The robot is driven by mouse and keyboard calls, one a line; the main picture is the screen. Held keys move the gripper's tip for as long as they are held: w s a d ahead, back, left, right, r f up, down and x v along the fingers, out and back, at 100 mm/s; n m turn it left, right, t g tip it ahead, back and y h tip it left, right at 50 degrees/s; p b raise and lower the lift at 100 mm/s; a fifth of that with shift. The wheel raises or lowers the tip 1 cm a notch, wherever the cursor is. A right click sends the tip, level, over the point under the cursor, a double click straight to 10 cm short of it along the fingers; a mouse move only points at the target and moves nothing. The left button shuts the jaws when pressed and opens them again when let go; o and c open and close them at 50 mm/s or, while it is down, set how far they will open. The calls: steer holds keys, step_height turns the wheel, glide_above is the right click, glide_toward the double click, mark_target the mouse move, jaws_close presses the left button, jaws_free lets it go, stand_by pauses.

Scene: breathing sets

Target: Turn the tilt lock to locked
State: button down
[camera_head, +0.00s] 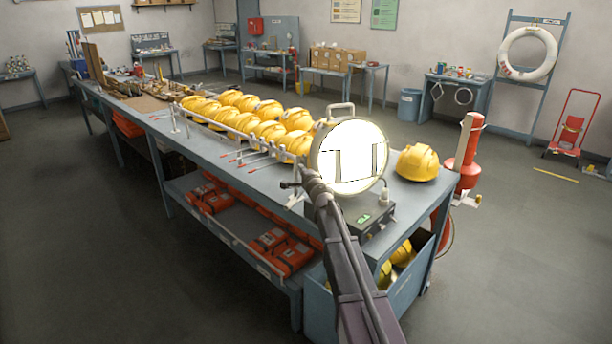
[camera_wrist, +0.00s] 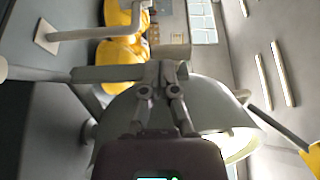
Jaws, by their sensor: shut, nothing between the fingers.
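The round lamp (camera_head: 340,180) stands near the front right end of the bench, its face bright white, with a carrying handle on top. Its rounded grey housing (camera_wrist: 125,115) fills the middle of the wrist view. A grey bar (camera_wrist: 105,74) runs from the left to my fingertips; it looks like the tilt lock's lever, but I cannot be sure. My gripper (camera_head: 308,172) is shut and empty at the lamp's left side. In the wrist view its fingertips (camera_wrist: 165,70) are close against the bar's end; contact cannot be told. No lock marking is readable.
A grey box with a green display (camera_head: 365,219) sits below the lamp. Yellow helmets (camera_head: 240,110) crowd the bench (camera_head: 250,180) behind and left; a single helmet (camera_head: 417,162) is to the right. Orange cases (camera_head: 285,250) lie on the lower shelf. Floor (camera_head: 90,240) at left is clear.

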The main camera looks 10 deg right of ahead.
steer(key=shift+w+a, duration=0.15)
steer(key=shift+w, duration=0.8)
steer(key=shift+w+a+f+b, duration=0.1)
steer(key=shift+w+f+b, duration=0.4)
steer(key=shift+f+b, duration=0.15)
stand_by(1.0)
steer(key=shift+w, duration=0.1)
steer(key=shift+w+f, duration=0.15)
steer(key=shift+w, duration=0.15)
steer(key=shift+w+a+f, duration=0.1)
steer(key=shift+w+a, duration=0.05)
steer(key=shift+w, duration=0.3)
steer(key=shift+s+f+b, duration=0.1)
steer(key=shift+f+b, duration=0.05)
steer(key=shift+b, duration=0.25)
stand_by(1.2)
steer(key=s+d+f+b, duration=0.1)
steer(key=s+f+b, duration=0.7)
steer(key=f+b, duration=0.2)
steer(key=shift+s+d+f+b, duration=0.2)
steer(key=shift+f+b, duration=0.15)
stand_by(0.3)
